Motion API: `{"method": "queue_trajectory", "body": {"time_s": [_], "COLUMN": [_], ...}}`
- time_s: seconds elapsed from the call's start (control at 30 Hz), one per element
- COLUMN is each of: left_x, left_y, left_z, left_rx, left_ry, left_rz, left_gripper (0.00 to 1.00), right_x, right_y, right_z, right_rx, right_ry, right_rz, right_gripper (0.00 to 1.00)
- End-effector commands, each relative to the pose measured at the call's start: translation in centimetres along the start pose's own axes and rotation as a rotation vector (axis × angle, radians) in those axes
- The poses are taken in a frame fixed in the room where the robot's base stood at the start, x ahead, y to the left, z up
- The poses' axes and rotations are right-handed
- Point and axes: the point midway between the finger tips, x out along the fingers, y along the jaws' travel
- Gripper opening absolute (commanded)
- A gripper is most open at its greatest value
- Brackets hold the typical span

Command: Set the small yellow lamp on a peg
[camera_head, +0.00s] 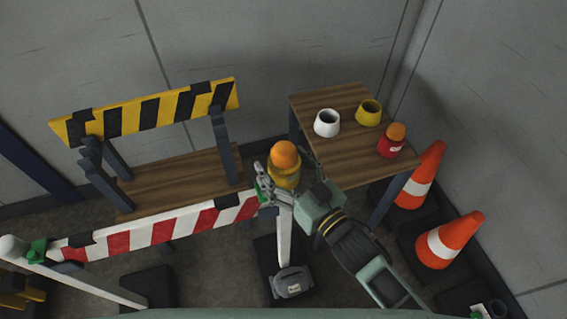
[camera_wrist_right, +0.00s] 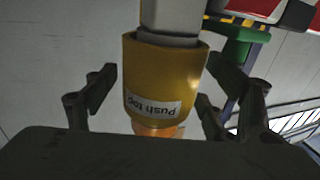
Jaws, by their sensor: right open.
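The small yellow lamp (camera_head: 285,177), with an orange dome, is upright at the top of the white middle post (camera_head: 284,240). In the right wrist view the lamp (camera_wrist_right: 160,85) appears upside down, with a "Push top" label and its base against the pale post end (camera_wrist_right: 172,18). The peg itself is hidden. My right gripper (camera_head: 282,192) is open, its fingers (camera_wrist_right: 155,95) on either side of the lamp with gaps visible in the wrist view. My left gripper is not in view.
A wooden table (camera_head: 345,155) at right holds a white cup (camera_head: 327,123), a yellow cup (camera_head: 369,113) and a red lamp (camera_head: 390,148). Orange cones (camera_head: 449,240) stand beyond. A red-and-white board (camera_head: 160,232) adjoins the post; a yellow-and-black barrier (camera_head: 150,112) stands behind.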

Motion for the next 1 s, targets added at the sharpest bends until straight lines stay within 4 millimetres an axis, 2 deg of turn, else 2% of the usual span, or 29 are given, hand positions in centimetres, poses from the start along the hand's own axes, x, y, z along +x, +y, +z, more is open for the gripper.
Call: {"method": "queue_trajectory", "body": {"time_s": [0.2, 0.33, 0.7, 0.83, 1.0], "left_x": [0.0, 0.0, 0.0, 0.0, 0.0], "left_y": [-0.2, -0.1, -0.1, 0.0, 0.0], "left_z": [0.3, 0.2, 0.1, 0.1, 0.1], "left_rx": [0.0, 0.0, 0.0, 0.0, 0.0], "left_ry": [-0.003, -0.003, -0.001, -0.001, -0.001], "left_rz": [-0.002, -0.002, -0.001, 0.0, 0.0], "left_gripper": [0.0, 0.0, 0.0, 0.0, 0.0], "right_x": [-0.1, -1.1, -8.6, -10.5, -11.8], "right_y": [0.0, 0.0, -0.1, -0.1, 0.0], "right_z": [0.2, 0.2, 0.2, 0.2, 0.0], "right_rx": [0.0, 0.001, 0.003, 0.002, 0.0], "right_ry": [-0.004, -0.004, -0.005, -0.004, -0.001], "right_rz": [0.0, 0.001, 0.0, 0.0, -0.001], "right_gripper": [0.77, 0.77, 0.77, 0.77, 0.77]}}
